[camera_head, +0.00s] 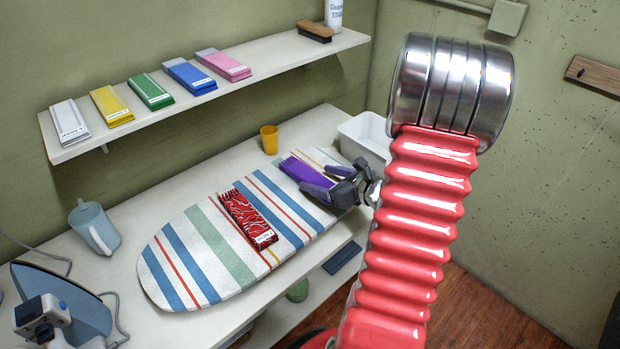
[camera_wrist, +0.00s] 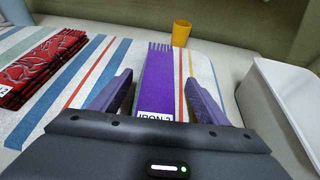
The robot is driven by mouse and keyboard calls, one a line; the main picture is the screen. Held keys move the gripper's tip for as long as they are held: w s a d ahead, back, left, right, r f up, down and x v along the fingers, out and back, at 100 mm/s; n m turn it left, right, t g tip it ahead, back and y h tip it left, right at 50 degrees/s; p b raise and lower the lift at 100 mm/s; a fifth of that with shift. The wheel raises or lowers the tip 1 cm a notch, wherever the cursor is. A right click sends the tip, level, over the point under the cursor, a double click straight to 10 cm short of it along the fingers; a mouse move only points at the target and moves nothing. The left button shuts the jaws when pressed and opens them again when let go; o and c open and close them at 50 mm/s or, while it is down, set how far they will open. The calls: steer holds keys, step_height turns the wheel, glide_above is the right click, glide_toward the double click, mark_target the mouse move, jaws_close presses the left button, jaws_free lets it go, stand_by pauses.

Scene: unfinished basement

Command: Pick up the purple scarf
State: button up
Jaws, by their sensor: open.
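The purple scarf (camera_head: 304,172) lies folded flat on the right part of the striped ironing board (camera_head: 215,247). In the wrist view the purple scarf (camera_wrist: 160,84) has a fringed far end and a white label at its near end. My gripper (camera_head: 318,180) is open over the board. In the wrist view my gripper (camera_wrist: 160,86) has one finger on each side of the scarf, with a gap on both sides. The gripper body hides the scarf's near edge. I cannot tell how high the fingers are above the board.
A folded red patterned scarf (camera_head: 248,218) lies left of the purple one. A yellow cup (camera_head: 269,139) and a white bin (camera_head: 366,138) stand behind. An iron (camera_head: 70,300) and a pale blue jug (camera_head: 94,228) are at left.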

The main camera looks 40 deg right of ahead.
mark_target(310, 175)
steer(key=x, duration=0.5)
steer(key=shift+a+r, duration=0.1)
steer(key=shift+r, duration=0.05)
stand_by(0.3)
steer(key=c, duration=1.2)
steer(key=shift+r, duration=5.05)
